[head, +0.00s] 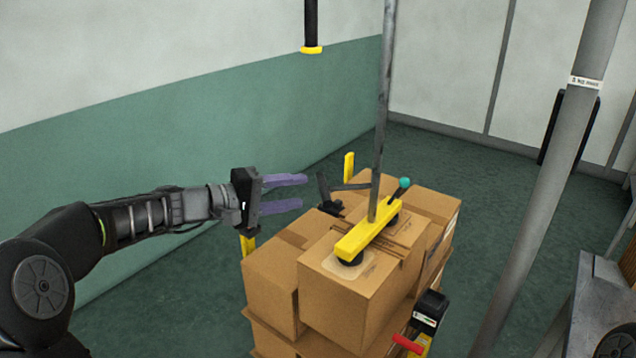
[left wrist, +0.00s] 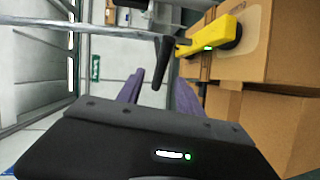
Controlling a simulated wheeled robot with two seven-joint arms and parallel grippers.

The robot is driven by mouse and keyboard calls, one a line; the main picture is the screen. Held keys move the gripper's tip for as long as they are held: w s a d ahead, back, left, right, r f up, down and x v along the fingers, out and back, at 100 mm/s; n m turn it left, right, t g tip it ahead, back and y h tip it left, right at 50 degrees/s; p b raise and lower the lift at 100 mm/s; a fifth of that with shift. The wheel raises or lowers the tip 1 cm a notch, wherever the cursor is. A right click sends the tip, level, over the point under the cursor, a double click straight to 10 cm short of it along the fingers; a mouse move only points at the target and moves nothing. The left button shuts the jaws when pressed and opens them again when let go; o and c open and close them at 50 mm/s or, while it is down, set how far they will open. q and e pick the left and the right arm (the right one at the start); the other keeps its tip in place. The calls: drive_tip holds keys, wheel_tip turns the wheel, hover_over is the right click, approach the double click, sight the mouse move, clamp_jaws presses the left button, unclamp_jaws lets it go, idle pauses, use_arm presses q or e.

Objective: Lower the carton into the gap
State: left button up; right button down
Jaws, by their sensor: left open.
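The yellow suction lifter (head: 362,238) hangs on a grey pole, its dark cups on top of a brown carton (head: 340,296). That carton's top stands above the neighbouring cartons; the gap beneath or beside it is hidden. A black handle (head: 324,188) sticks out from the lifter's left side, and a teal-knobbed lever (head: 401,188) rises at its far end. My left gripper (head: 302,191) is open and empty, its purple fingers pointing at the black handle, apart from it. In the left wrist view the handle (left wrist: 163,60) shows beyond and between the fingertips. My right gripper is not in view.
Other cartons (head: 270,278) stand stacked around and below the lifter. Yellow posts (head: 349,167) stand by the stack. A black device with a red grip (head: 408,344) is at the front right. A grey column (head: 545,180) and a bench (head: 590,310) stand right; green floor lies between.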

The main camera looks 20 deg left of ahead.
sight(323, 186)
use_arm(q)
drive_tip(key=p+x, duration=0.2)
drive_tip(key=x, duration=0.6)
drive_tip(key=shift+f, duration=0.1)
drive_tip(key=shift+s, duration=0.1)
drive_tip(key=shift+c, duration=0.3)
clamp_jaws()
drive_tip(key=shift+a, duration=0.1)
idle(0.9)
